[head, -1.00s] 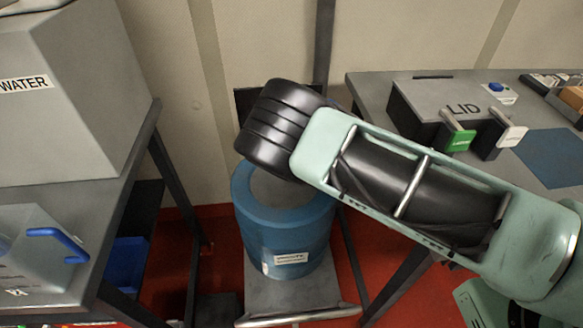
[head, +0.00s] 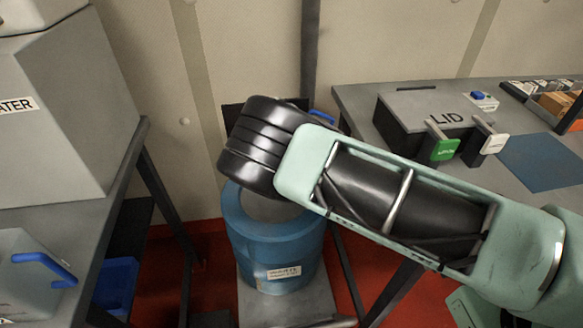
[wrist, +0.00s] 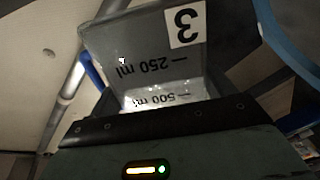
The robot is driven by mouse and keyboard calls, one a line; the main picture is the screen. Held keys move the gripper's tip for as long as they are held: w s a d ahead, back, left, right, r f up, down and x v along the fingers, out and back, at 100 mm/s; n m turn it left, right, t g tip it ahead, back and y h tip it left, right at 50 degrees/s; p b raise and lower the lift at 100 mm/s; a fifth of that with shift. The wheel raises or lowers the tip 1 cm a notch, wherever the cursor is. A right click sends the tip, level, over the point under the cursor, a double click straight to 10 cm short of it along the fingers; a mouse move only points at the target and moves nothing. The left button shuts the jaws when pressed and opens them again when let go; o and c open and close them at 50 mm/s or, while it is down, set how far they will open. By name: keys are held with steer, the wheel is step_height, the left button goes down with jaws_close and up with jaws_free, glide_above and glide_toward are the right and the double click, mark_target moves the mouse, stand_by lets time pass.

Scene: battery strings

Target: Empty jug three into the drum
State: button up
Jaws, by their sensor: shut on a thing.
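A clear jug marked 3 (wrist: 160,60) fills the middle of the wrist view, with its number and its 250 ml and 500 ml marks upside down there. Its blue handle (wrist: 92,72) shows at the left. My gripper (wrist: 160,128) is shut on the jug; its fingertips are not clearly seen. In the head view the jug is mostly hidden behind my dark wrist, with a bit of blue (head: 323,117) showing past it. The blue drum (head: 275,265) stands below my wrist, and its curved rim shows in the wrist view (wrist: 283,45). Whether liquid is flowing cannot be told.
Another clear jug with a blue handle (head: 42,268) stands on the left bench under a grey water tank (head: 65,110). The right bench holds a grey box marked LID (head: 415,105), green and white tags and a blue mat (head: 545,162). A post stands behind the drum.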

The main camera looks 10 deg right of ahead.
steer(key=shift+r, duration=0.15)
stand_by(0.3)
steer(key=shift+a+r+n, duration=0.15)
steer(key=shift+r+n, duration=0.25)
steer(key=shift+n, duration=0.3)
stand_by(0.7)
steer(key=shift+s+a+r+n+p, duration=0.1)
steer(key=shift+a+r+n+p, duration=0.15)
steer(key=shift+r+n, duration=0.35)
steer(key=shift+n, duration=0.3)
stand_by(0.6)
steer(key=shift+a+r+n, duration=0.2)
steer(key=shift+r+n, duration=0.15)
steer(key=shift+n, duration=0.25)
steer(key=shift+s, duration=0.1)
steer(key=shift+a, duration=0.1)
stand_by(0.6)
steer(key=shift+s+a+r+n, duration=0.1)
steer(key=shift+a+r+n, duration=0.15)
steer(key=shift+r+n, duration=0.35)
